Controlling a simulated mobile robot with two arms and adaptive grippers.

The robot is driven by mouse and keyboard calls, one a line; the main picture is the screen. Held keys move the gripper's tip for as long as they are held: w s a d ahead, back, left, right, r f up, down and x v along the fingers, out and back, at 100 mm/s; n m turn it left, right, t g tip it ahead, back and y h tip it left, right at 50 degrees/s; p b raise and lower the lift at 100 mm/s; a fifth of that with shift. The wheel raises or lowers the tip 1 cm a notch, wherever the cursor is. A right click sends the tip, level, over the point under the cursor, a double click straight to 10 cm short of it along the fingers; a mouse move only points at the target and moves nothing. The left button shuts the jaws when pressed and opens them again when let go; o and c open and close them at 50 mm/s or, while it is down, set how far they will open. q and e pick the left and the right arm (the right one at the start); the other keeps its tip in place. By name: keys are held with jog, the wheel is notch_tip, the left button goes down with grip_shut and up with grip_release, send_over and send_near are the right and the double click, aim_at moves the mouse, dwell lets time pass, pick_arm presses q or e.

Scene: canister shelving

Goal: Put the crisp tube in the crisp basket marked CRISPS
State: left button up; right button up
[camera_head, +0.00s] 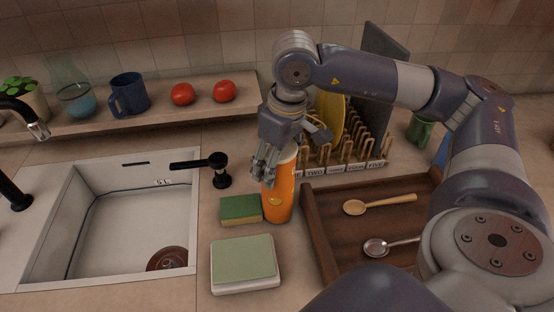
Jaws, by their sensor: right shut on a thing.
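An orange tube-like container (283,200) with a pale top stands upright on the counter, just left of the wooden tray. It may be the crisp tube; I cannot read its small marking. My right gripper (264,168) comes down from above and is shut on its upper left side. The fingers hide part of its top. No basket marked CRISPS shows in this view. My left gripper is not in view.
A green sponge (240,209) and a white dish with a green top (244,262) lie left of the container. A wooden tray (322,237) with two spoons is right. Behind is a numbered plate rack (345,168). A sink (110,225) is left.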

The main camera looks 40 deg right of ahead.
jog(key=shift+f, duration=0.35)
jog(key=o, duration=1.5)
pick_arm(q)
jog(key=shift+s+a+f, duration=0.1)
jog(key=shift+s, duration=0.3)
pick_arm(e)
jog(key=shift+o, duration=0.2)
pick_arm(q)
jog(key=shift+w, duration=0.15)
pick_arm(e)
jog(key=shift+f, duration=0.1)
